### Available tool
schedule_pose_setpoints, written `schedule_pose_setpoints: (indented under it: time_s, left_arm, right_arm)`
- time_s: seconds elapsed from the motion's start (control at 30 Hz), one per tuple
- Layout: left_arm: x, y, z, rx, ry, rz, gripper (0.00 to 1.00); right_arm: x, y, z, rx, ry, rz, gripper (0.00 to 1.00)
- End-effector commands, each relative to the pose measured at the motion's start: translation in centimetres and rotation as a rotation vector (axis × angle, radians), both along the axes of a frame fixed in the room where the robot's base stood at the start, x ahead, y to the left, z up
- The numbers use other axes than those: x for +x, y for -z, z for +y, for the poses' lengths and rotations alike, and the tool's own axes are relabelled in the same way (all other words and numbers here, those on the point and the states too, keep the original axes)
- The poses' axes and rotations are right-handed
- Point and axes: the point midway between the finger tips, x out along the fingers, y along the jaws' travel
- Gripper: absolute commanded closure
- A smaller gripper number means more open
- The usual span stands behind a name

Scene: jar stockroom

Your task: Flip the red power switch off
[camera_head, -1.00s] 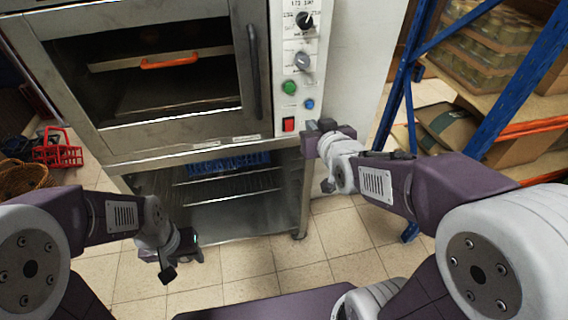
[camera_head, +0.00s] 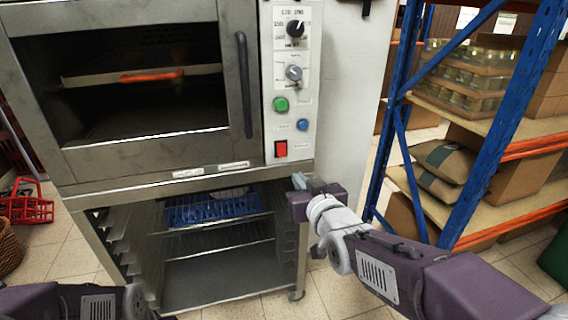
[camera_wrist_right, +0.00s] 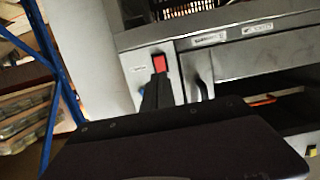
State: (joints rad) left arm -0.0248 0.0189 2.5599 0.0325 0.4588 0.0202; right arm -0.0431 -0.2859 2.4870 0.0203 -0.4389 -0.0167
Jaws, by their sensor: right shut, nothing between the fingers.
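The red power switch (camera_head: 281,149) sits at the bottom of the white control panel on the oven's right side. It also shows in the right wrist view (camera_wrist_right: 159,63), just past the dark fingertips. My right gripper (camera_head: 299,181) is shut and empty, a little below and to the right of the switch in the head view. In the right wrist view its fingers (camera_wrist_right: 154,88) point at the switch and overlap its lower edge; I cannot tell whether they touch it. Only links of my left arm show at the bottom left; its gripper is out of view.
A green button (camera_head: 281,104), a blue button (camera_head: 303,125) and two knobs are above the switch. The oven door handle (camera_head: 244,85) is to its left. A blue shelf upright (camera_head: 399,100) stands to the right of my right gripper. Open racks lie below the oven.

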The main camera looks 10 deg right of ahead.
Motion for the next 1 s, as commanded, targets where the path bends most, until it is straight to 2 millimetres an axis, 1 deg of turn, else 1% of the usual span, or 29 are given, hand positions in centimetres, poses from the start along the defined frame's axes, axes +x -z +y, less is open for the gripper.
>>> schedule_pose_setpoints:
  time_s: [0.07,0.17,0.4,0.6,0.7,0.8,1.0]
  left_arm:
    - [0.0,0.4,0.0,0.000,0.000,0.000,0.50]
    - [0.0,0.9,0.0,0.000,0.000,0.000,0.50]
    - [0.0,1.8,0.0,0.000,0.000,0.000,0.50]
    - [0.0,2.5,0.0,0.000,0.000,0.000,0.50]
    - [0.0,2.6,0.0,0.000,0.000,0.000,0.50]
    - [0.0,2.7,0.0,0.000,0.000,0.000,0.50]
    - [0.0,2.7,0.0,0.000,0.000,0.000,0.50]
  right_arm:
    - [0.8,0.4,0.0,0.000,0.000,0.002,1.00]
    - [2.7,0.9,0.1,0.000,0.000,0.003,1.00]
    - [7.9,1.9,0.3,0.000,0.000,0.002,1.00]
    - [11.5,2.6,0.4,0.000,0.000,0.002,1.00]
    - [12.7,2.7,0.4,0.000,0.000,0.000,1.00]
    - [13.3,2.7,0.4,0.000,0.000,0.001,1.00]
    - [13.5,2.7,0.5,0.000,0.000,0.000,1.00]
